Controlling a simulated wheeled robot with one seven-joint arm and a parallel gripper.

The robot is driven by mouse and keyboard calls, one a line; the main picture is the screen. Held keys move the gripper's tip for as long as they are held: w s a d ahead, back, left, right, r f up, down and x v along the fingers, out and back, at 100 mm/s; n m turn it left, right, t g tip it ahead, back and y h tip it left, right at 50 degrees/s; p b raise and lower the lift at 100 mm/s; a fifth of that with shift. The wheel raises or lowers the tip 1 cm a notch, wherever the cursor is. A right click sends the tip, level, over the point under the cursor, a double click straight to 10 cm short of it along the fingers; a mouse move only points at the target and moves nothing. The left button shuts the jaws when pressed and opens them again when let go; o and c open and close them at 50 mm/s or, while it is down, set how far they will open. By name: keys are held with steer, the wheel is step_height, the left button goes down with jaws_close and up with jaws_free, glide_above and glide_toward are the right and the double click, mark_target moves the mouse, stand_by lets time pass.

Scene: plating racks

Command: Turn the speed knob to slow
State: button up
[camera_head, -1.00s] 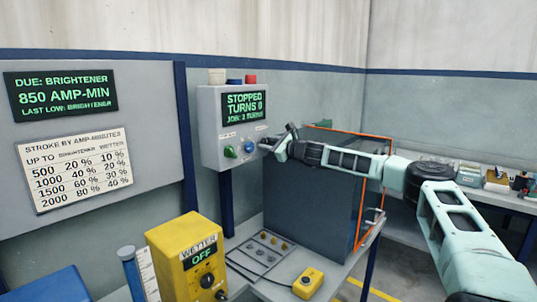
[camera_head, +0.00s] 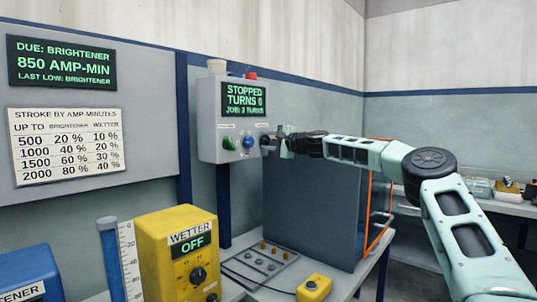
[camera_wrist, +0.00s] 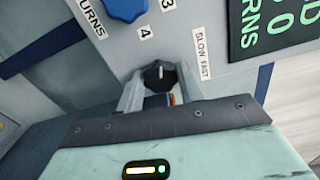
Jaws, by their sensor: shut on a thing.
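The speed knob (camera_wrist: 160,76) is black and sits on the grey control box, beside a label reading SLOW FAST (camera_wrist: 202,56). In the wrist view my gripper (camera_wrist: 161,90) has one finger on each side of the knob and is shut on it. In the head view my gripper (camera_head: 272,142) reaches the lower right of the control box (camera_head: 208,120) from the right and hides most of the knob. The box's display (camera_head: 244,99) reads STOPPED, TURNS 0. I cannot tell exactly which way the knob points.
A blue knob (camera_head: 248,142) and a green button (camera_head: 228,143) are left of my gripper. A dark tank (camera_head: 310,210) stands below my arm. A yellow WETTER box (camera_head: 165,240) reading OFF and a yellow pendant (camera_head: 314,287) are lower down.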

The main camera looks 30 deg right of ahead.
steer(key=shift+f+n+b, duration=0.15)
steer(key=shift+n+b, duration=1.95)
steer(key=shift+n, duration=0.1)
steer(key=o, duration=1)
steer(key=b+v, duration=0.4)
steer(key=v, duration=1.3)
steer(key=shift+s+b, duration=0.2)
steer(key=shift+b, duration=0.2)
